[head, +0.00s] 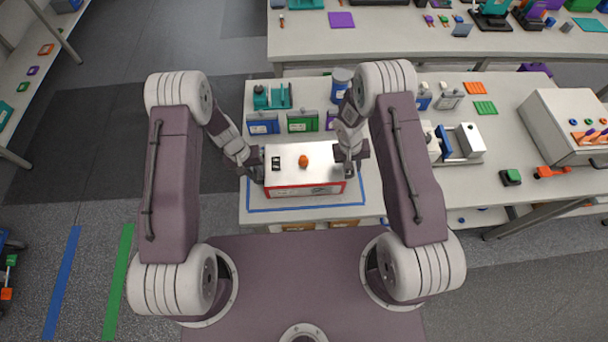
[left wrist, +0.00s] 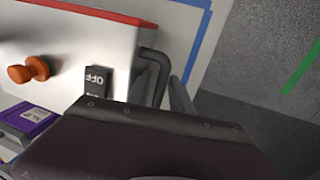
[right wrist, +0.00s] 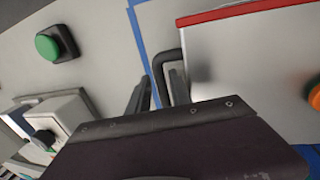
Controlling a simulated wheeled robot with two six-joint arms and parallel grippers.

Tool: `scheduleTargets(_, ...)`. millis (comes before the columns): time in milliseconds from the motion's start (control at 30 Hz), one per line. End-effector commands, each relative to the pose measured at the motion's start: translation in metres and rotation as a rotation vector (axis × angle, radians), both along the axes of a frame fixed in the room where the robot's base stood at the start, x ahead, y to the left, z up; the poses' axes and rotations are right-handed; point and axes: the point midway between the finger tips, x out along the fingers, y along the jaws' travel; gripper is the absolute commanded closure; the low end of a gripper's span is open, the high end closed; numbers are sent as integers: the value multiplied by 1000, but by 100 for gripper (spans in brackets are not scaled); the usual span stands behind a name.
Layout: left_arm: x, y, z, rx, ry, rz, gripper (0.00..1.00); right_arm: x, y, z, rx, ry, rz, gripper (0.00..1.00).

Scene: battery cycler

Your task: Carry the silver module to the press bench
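The silver module (head: 303,165) is a box with a silver top, a red lower edge, an orange knob and a black switch. It sits on the near bench inside a blue tape outline. A dark handle stands on each side. Which bench is the press bench is not marked; a far bench (head: 390,38) carries black and teal devices.
Green and blue bins (head: 302,121) and a teal device (head: 272,97) stand behind the module. To the right are a white-and-blue fixture (head: 460,142), a green button (head: 511,176) and a large white console (head: 565,125). Grey floor is open at the left.

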Motion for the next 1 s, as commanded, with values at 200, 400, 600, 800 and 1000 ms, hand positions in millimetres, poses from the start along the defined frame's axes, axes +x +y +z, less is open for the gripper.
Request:
scheduleTargets(200, 0, -2, 2, -4, 2, -1, 39, 1, 2, 1, 3, -5, 3, 66)
scheduleTargets(400, 0, -3, 2, -5, 2, -1, 39, 2, 3, 1, 4, -5, 4, 66)
scheduleTargets(600, 0, -4, 2, -6, 3, -2, 39, 2, 3, 1, 5, -6, 4, 66)
scheduleTargets(800, 2, 1, 25, -6, -3, -1, 39, 2, 3, 1, 5, -7, 4, 66)
scheduleTargets(1000, 3, 12, 76, -5, -4, 0, 39, 2, 3, 1, 4, -6, 4, 66)
